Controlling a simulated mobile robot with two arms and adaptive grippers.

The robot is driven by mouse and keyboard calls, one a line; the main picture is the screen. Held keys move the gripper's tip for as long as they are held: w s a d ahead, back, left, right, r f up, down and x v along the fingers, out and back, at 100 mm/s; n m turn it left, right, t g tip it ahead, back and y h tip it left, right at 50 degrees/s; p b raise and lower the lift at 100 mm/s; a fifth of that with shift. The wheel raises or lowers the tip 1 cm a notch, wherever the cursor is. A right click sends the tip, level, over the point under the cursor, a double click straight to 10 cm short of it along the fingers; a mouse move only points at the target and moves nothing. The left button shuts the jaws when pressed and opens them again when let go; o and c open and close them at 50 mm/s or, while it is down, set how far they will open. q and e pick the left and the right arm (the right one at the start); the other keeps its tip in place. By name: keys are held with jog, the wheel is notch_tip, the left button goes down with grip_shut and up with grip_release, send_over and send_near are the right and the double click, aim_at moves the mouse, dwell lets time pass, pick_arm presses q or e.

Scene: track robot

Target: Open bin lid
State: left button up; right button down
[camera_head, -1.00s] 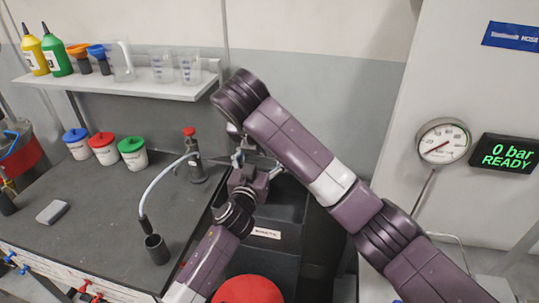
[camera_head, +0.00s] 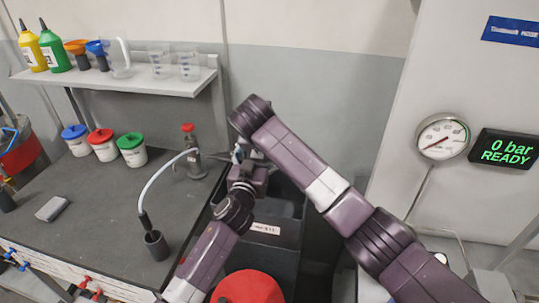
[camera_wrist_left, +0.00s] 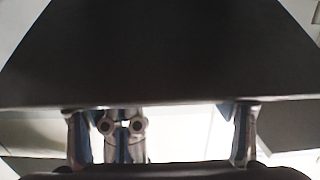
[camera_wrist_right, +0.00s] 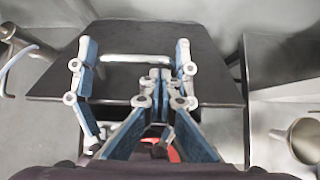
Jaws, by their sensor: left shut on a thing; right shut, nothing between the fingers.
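The dark bin (camera_head: 287,225), with a pale label on its front, stands beyond the bench's right end. Its dark lid (camera_wrist_right: 215,75) shows in the right wrist view with a silver bar handle (camera_wrist_right: 135,58). The lid's dark panel also fills the upper left wrist view (camera_wrist_left: 160,60). My left gripper (camera_wrist_left: 163,135) is at the lid, shut on it with fingers well apart; whether on the handle or edge I cannot tell. My right gripper (camera_wrist_right: 158,85) is shut and empty, near the lid and left fingers. My arms hide much of the lid in the head view.
The grey bench (camera_head: 100,205) at left holds lidded tubs (camera_head: 132,151), a hose with a red-topped valve (camera_head: 192,150) and a black cup (camera_head: 156,246). A gauge (camera_head: 442,138) is on the right panel. A red rounded thing (camera_head: 247,288) is close in front of the bin.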

pick_arm(q)
jog(key=shift+f, duration=0.1)
pick_arm(e)
jog(key=shift+w+d+r, duration=0.15)
jog(key=shift+w+r, duration=0.4)
jog(key=shift+r, duration=0.1)
pick_arm(q)
jog(key=o, duration=1.3)
jog(key=shift+o, duration=0.7)
jog(key=shift+w+d, duration=0.1)
jog(key=shift+d, duration=0.05)
pick_arm(e)
jog(key=shift+w+d+f, duration=0.1)
